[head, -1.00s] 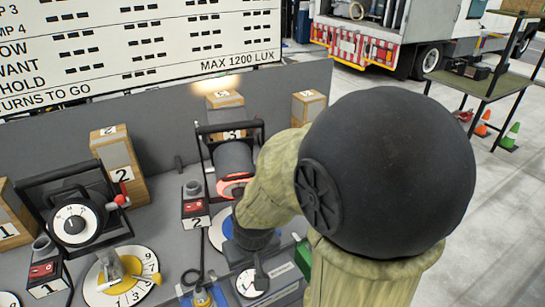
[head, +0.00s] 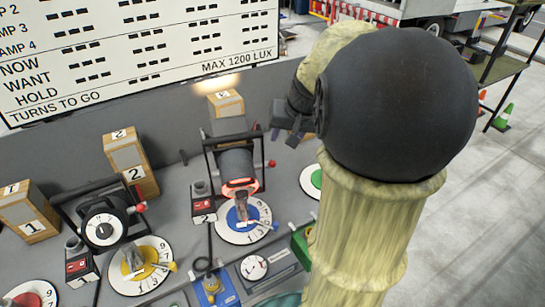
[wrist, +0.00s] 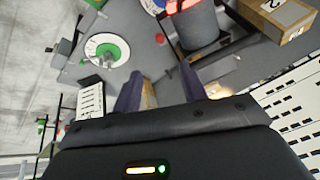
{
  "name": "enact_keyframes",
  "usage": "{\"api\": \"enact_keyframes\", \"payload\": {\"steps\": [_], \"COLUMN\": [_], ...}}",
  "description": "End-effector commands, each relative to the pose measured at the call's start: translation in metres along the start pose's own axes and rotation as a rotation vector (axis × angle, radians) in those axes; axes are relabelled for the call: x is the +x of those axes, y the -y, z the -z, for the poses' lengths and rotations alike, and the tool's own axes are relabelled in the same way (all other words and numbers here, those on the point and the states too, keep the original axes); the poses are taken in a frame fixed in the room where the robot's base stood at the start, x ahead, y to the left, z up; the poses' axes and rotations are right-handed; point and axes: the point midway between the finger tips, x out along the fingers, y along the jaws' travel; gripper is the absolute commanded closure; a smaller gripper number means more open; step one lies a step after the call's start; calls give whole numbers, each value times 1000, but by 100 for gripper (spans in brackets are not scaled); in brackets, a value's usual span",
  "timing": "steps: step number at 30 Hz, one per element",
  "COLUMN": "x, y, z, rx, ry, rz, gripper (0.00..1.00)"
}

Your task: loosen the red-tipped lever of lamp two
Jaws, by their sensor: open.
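My gripper (head: 284,126) is open and empty at the end of my raised arm, right of the middle lamp (head: 236,163). That lamp has a glowing red front and a red-tipped lever (head: 271,163) on its right side, apart from and below my fingers. A switch box (head: 203,203) marked 2 stands at its left. The black left lamp (head: 102,225) also has a red-tipped lever (head: 140,207); a box marked 2 stands behind it. I cannot tell for sure which is lamp two. The wrist view shows my fingers (wrist: 160,90) apart, with a red tip (wrist: 160,38) beyond them.
A blue dial (head: 232,228), a yellow dial (head: 155,270) and a green dial (wrist: 107,48) lie on the grey bench. Numbered wooden boxes (head: 128,165) stand along its back. A white board (head: 130,40) rises behind. My arm hides the bench's right part.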

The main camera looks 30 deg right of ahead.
Motion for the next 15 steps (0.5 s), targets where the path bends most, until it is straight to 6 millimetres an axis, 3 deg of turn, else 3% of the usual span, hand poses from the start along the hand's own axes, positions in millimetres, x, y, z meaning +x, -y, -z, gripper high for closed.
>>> {"api": "enact_keyframes", "payload": {"steps": [8,15], "x": [4,30], "y": [0,0], "z": [-1,-2], "rx": [-1,-1], "ry": [2,8], "rz": [0,-1], "gripper": [58,58]}}
